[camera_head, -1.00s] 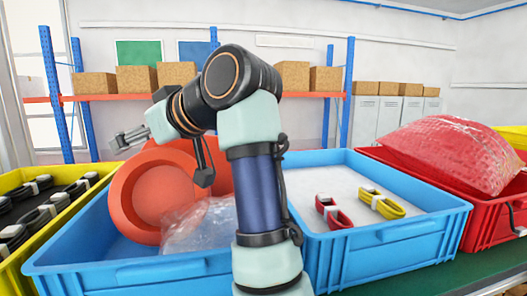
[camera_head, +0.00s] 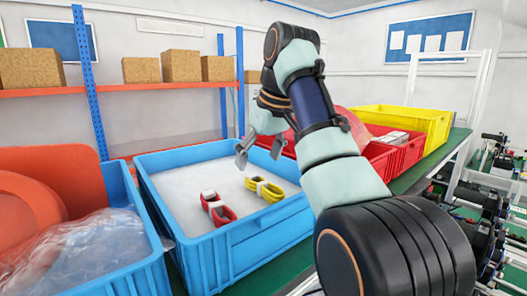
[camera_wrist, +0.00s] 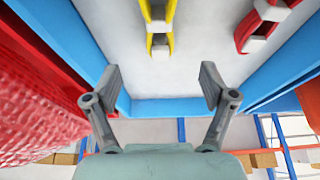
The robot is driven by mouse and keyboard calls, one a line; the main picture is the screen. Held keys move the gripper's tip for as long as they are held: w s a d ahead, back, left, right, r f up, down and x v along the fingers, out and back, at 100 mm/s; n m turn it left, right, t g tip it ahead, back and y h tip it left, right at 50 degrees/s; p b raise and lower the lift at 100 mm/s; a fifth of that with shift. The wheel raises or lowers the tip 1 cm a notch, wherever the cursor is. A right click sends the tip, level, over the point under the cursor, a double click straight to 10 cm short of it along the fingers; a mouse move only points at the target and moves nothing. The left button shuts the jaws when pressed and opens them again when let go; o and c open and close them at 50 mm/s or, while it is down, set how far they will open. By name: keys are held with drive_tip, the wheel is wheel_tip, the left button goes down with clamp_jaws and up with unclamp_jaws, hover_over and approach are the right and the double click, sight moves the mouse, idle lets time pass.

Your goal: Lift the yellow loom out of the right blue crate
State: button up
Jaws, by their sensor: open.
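The yellow loom (camera_head: 265,189) lies on the white floor of the right blue crate (camera_head: 237,241), to the right of a red loom (camera_head: 217,207). My gripper (camera_head: 258,158) is open and empty over the back right part of this crate, behind the yellow loom and apart from it. In the wrist view the yellow loom (camera_wrist: 158,26) shows at the top, beyond the open fingers (camera_wrist: 160,88). Its upper end is cut off there. The red loom (camera_wrist: 262,22) is at the top right of that view.
The left blue crate (camera_head: 145,275) holds orange round parts (camera_head: 28,210) and clear plastic wrap (camera_head: 80,250). A red crate (camera_head: 411,152) and a yellow crate (camera_head: 432,123) stand to the right. The blue crate's walls rise close around the looms.

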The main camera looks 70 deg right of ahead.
sight(254, 176)
drive_tip(key=p+x, duration=0.1)
drive_tip(key=x, duration=0.5)
